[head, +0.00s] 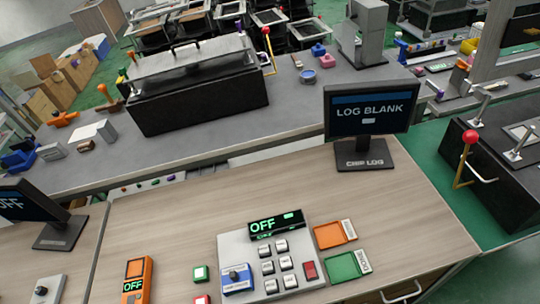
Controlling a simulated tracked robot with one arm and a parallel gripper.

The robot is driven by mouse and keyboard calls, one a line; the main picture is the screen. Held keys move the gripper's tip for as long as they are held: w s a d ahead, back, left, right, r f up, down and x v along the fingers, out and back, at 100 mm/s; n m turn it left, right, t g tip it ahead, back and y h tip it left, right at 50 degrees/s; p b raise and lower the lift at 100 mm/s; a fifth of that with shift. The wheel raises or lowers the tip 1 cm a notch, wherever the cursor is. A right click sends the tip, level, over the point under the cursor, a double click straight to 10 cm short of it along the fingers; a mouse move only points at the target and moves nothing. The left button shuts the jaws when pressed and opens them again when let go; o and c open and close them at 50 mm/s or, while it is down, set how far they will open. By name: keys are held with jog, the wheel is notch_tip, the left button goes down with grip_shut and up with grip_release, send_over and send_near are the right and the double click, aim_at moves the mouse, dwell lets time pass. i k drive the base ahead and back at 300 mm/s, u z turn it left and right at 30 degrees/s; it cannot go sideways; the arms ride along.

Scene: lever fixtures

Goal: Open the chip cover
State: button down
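I cannot tell for sure which thing is the chip cover. A monitor (369,108) reads "LOG BLANK", and its base says "CHIP LOG". A black box with a grey lid (190,75) stands on the far grey bench; the lid has a dark handle and looks shut. A yellow lever with a red knob (267,45) stands at its right end. Another black box (503,150) is at the right edge, with a red-knobbed yellow lever (466,150) and metal clamps on top. My gripper is not in view.
A grey panel (232,251) with an "OFF" display and several buttons sits on the wooden desk (180,222). Orange (334,234) and green (347,266) trays lie right of it. An orange device (137,277) stands left. The desk's middle is clear. Green floor shows at right.

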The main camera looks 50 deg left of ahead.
aim_at(238, 278)
jog(key=z, duration=0.5)
jog(key=k, duration=1.9)
jog(key=u, duration=0.85)
